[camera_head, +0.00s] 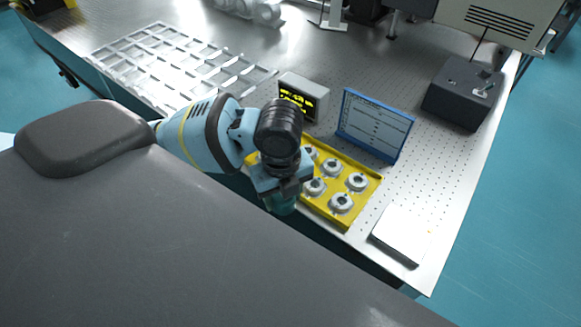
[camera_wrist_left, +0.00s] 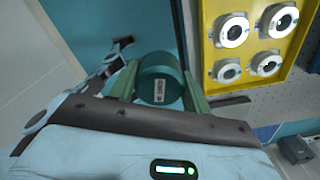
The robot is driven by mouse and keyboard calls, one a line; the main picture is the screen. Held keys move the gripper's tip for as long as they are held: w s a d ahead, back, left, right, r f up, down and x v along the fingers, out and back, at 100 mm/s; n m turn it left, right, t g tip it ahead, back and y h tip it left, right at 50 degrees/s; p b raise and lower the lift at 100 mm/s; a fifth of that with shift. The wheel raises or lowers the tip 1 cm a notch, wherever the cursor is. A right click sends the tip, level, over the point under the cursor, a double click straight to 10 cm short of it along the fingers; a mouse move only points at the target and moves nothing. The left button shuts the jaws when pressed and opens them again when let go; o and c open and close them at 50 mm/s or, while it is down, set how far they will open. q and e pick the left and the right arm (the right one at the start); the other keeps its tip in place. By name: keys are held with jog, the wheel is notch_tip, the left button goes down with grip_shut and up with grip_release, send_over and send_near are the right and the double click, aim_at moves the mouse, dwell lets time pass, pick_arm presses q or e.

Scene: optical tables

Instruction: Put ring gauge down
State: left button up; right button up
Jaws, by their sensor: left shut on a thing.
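My left gripper (camera_head: 279,190) is shut on the ring gauge (camera_wrist_left: 160,80), a round dark green piece with a small white label. In the left wrist view it sits between the two green fingers (camera_wrist_left: 161,74); no hole through it shows from here. In the head view only a teal part of it (camera_head: 282,207) shows below the gripper, by the front-left side of the yellow tray (camera_head: 345,222). The tray, on the table's front edge, holds several silver rings with dark centres (camera_head: 341,202). My right gripper is not in view.
A blue-framed panel (camera_head: 374,125) and a small display box (camera_head: 303,97) stand behind the tray. A white flat block (camera_head: 402,236) lies right of it. A pale grid rack (camera_head: 165,65) is at the left, a dark box (camera_head: 463,92) at the back right.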

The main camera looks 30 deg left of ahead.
pick_arm(q)
jog(key=m, duration=0.2)
jog(key=f+m, duration=0.1)
jog(key=m, duration=0.3)
jog(key=shift+s+a+f, duration=0.15)
jog(key=shift+s+f, duration=0.1)
jog(key=shift+s, duration=0.15)
jog(key=w+a, duration=0.2)
jog(key=w, duration=0.2)
jog(key=w+a+f, duration=0.1)
jog(key=w+a, duration=0.1)
jog(key=w, duration=0.3)
jog(key=w+a+b, duration=0.1)
jog(key=w+a, duration=0.1)
jog(key=w, duration=0.2)
jog(key=shift+w+a+f, duration=0.2)
jog(key=shift+w+a, duration=0.1)
jog(key=shift+w, duration=0.05)
jog(key=shift+w, duration=0.1)
jog(key=shift+w+a, duration=0.2)
jog(key=shift+w, duration=0.05)
jog(key=shift+f, duration=1.8)
jog(key=shift+f, duration=0.2)
jog(key=o, duration=1.2)
